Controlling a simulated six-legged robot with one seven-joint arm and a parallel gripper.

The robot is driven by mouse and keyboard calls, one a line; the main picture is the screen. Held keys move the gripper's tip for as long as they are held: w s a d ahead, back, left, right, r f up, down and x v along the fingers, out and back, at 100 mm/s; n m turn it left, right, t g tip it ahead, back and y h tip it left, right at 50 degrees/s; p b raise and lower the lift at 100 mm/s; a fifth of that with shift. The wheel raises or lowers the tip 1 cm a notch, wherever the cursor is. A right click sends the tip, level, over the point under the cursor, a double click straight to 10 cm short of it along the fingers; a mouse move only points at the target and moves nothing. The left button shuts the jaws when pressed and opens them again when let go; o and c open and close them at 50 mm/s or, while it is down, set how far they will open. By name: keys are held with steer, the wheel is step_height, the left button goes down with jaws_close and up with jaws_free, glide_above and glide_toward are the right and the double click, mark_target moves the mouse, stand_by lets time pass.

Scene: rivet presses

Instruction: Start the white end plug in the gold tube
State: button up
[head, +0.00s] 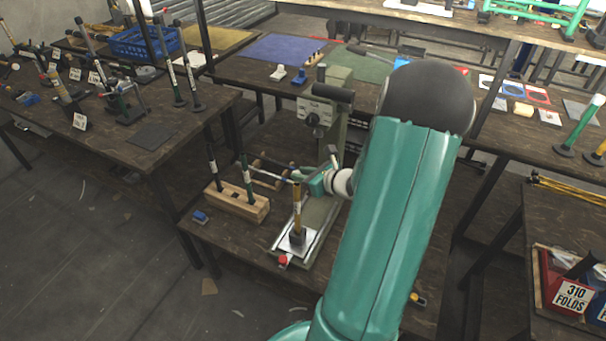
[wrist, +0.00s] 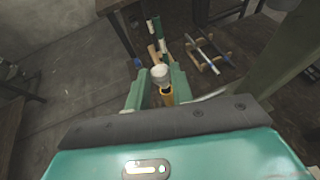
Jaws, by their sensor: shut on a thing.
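The gold tube (head: 297,218) stands upright on a bright metal plate (head: 289,244) on the press bed. Its upper end also shows in the wrist view (wrist: 168,98). My gripper (head: 303,178) is at the top of the tube, reaching in from the right in the head view. In the wrist view its two green fingers are shut on the white end plug (wrist: 160,75). The plug appears in line with the tube's top end, with a dark band between them. I cannot tell whether the plug has entered the tube. In the head view the plug is too small to make out clearly.
The green press (head: 338,90) with its dark handle stands just behind. A wooden block (head: 238,203) holding upright tubes is to the left. A wooden rack (head: 272,176) lies behind it. A red knob (head: 283,261) and a blue piece (head: 200,217) are near the table's front edge.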

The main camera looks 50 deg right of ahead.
steer(key=shift+f, duration=1.15)
steer(key=o, duration=1)
steer(key=shift+o, duration=0.2)
steer(key=shift+s, duration=0.1)
steer(key=v, duration=1.3)
steer(key=shift+s+r, duration=0.2)
steer(key=shift+s, duration=0.05)
